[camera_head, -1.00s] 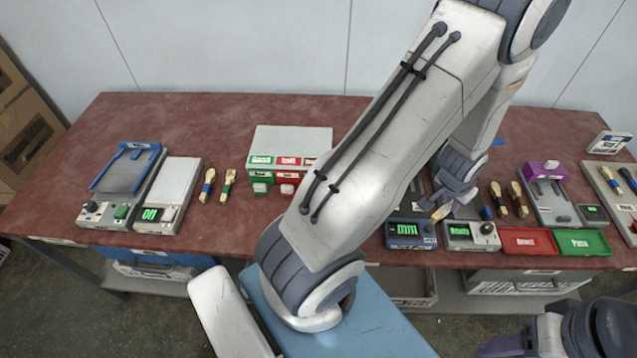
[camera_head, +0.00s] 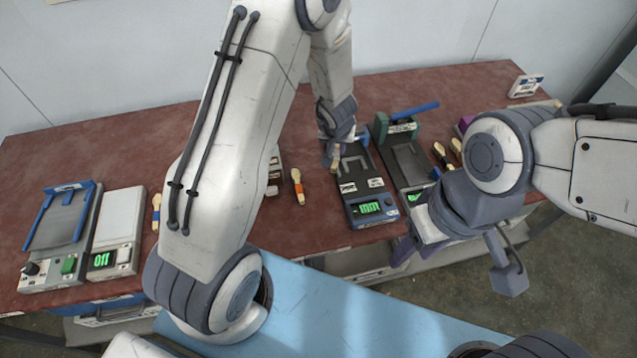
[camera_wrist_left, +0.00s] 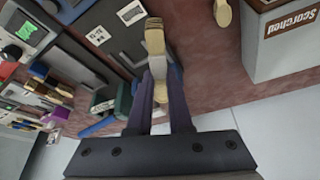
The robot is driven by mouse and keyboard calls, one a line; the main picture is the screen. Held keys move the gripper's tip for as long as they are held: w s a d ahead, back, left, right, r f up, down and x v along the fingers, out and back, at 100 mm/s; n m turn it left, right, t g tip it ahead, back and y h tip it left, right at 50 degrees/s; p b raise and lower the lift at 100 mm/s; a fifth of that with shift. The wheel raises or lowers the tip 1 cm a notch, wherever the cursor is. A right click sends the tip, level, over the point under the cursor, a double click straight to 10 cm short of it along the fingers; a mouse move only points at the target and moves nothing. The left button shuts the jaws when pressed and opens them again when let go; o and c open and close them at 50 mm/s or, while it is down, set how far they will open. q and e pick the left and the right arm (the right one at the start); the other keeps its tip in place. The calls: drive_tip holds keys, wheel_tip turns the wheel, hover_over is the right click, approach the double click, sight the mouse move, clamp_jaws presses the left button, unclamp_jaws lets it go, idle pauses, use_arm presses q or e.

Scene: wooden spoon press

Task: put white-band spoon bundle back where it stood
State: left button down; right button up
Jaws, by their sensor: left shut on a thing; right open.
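The white-band spoon bundle (camera_wrist_left: 155,45) is tan wood with a pale band, held between the dark fingers of my left gripper (camera_wrist_left: 160,105) in the left wrist view. In the head view, my left gripper (camera_head: 333,148) is shut on the bundle (camera_head: 331,158), just left of the back of a blue-fronted press device (camera_head: 370,207). The band is hard to see there. My right gripper (camera_head: 405,250) is open by the table's front edge, its fingers partly hidden. The orange-band bundle (camera_head: 297,188) lies to the left of the press device.
A green-clamped device (camera_head: 405,158) stands right of the blue-fronted one. More bundles (camera_head: 440,154) lie beyond it. A blue-band bundle (camera_head: 156,213) lies by the scale (camera_head: 118,225) at left. A box labelled "Scorched" (camera_wrist_left: 278,42) shows in the wrist view. My left arm hides mid-table.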

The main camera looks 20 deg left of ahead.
use_arm(q)
drive_tip(key=w+d+f+n+y+p, duration=0.1)
drive_tip(key=d+f+n+y+p, duration=0.1)
drive_tip(key=d+n, duration=0.4)
drive_tip(key=shift+m+g, duration=0.4)
drive_tip(key=shift+m, duration=0.2)
drive_tip(key=a+f+b, duration=0.2)
drive_tip(key=a, duration=0.1)
drive_tip(key=s+a+f+b, duration=0.1)
drive_tip(key=a+f+b, duration=0.1)
drive_tip(key=a+b, duration=0.1)
drive_tip(key=s+a+f+b, duration=0.1)
drive_tip(key=a+f+b, duration=0.2)
drive_tip(key=shift+s+a, duration=0.15)
drive_tip(key=shift+s+a+f+b, duration=0.1)
drive_tip(key=shift+a+b, duration=0.25)
drive_tip(key=shift+a, duration=0.1)
wheel_tip(320, 180, down, 4)
drive_tip(key=b, duration=0.3)
